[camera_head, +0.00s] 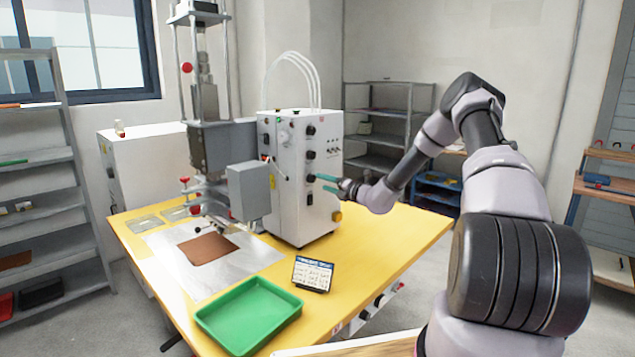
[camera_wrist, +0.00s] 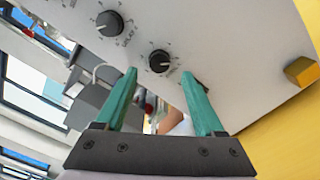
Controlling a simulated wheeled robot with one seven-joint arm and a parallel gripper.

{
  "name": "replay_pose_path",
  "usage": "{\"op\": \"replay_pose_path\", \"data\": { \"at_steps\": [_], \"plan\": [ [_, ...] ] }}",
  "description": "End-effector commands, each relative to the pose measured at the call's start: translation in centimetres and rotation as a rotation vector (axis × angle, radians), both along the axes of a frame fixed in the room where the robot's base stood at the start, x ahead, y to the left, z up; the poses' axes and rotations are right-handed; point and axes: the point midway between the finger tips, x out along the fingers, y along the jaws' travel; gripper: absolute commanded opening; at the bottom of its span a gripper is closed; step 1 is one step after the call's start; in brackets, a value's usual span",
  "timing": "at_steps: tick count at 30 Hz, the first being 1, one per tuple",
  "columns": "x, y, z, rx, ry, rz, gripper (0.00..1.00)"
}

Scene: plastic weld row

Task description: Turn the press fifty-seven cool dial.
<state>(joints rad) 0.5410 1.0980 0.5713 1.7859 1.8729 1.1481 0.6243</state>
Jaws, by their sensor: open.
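The white press control box (camera_head: 285,195) stands on the yellow table, with a column of black dials on its face. The labels are too small to read, so I cannot tell which is the cool dial. My gripper (camera_head: 322,184), with teal fingers, is in front of the lower part of this face. In the wrist view my gripper (camera_wrist: 159,74) is open and empty. A black dial (camera_wrist: 160,61) shows between and just past the fingertips, with no clear contact. Another dial (camera_wrist: 109,23) is up and to the left. A dark part (camera_wrist: 203,83) is partly hidden behind the right finger.
A yellow knob (camera_wrist: 300,72) sits low on the box. A green tray (camera_head: 250,316) and a small display card (camera_head: 313,273) are on the table (camera_head: 375,255). The press with a brown sheet (camera_head: 207,248) is left of the box. The table right of the box is clear.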

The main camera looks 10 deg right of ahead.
Motion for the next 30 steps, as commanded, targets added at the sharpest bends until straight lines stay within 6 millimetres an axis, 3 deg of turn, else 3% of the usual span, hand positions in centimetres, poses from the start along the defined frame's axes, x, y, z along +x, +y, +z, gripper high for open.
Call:
{"op": "replay_pose_path", "data": {
  "at_steps": [7,19,20,25,30],
  "plan": [
    [3.0,2.2,0.0,0.0,-0.002,0.001,0.7],
    [3.7,2.7,0.0,-0.002,-0.001,0.001,0.7],
    [3.7,2.7,0.0,-0.002,-0.001,0.001,0.67],
    [3.7,2.7,0.0,-0.002,-0.001,0.001,0.02],
    [3.7,2.7,0.0,-0.004,-0.002,0.001,0.0]
  ]
}}
